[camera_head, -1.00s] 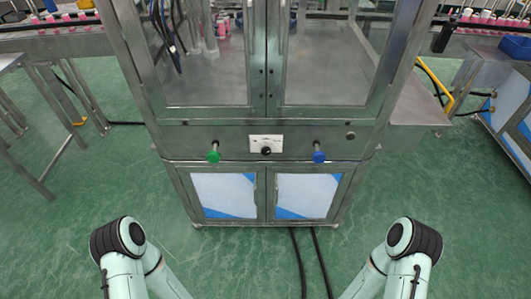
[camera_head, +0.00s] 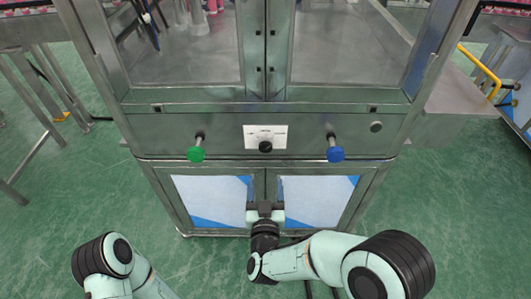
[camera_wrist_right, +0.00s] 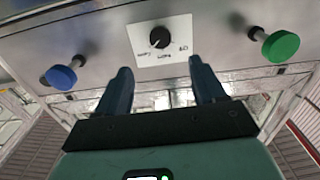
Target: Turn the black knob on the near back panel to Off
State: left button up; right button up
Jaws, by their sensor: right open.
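The black knob (camera_head: 265,146) sits on a white label plate (camera_head: 279,131) in the middle of the cabinet's metal panel. In the right wrist view the knob (camera_wrist_right: 159,37) shows above and between my fingertips, with printed words around it too small to read surely. My right gripper (camera_head: 265,207) is below the knob in front of the lower doors, pointing toward the panel. Its two fingers (camera_wrist_right: 160,80) are apart with nothing between them, and they do not touch the knob. My left arm is at the lower left of the head view; its gripper is out of view.
A green push button (camera_head: 196,154) sticks out left of the knob and a blue one (camera_head: 335,154) right of it. Lower doors (camera_head: 210,196) with white and blue panels lie below. Green floor (camera_head: 60,215) is open at the left.

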aim_at(266, 149)
pick_arm(q)
jog(key=shift+w+a+f+t+b, duration=0.2)
jog(key=shift+w+a+f+b, duration=0.2)
jog(key=shift+w, duration=0.2)
jog(key=shift+w+a+f+t+b, duration=0.25)
jog(key=shift+w+f+b, duration=0.1)
jog(key=shift+w+f, duration=0.15)
pick_arm(e)
jog(key=w, duration=1.3)
jog(key=shift+r, duration=0.1)
jog(key=shift+c, duration=0.3)
pick_arm(q)
jog(key=shift+r, duration=0.1)
pick_arm(e)
jog(key=shift+s, duration=0.1)
jog(key=c, duration=1)
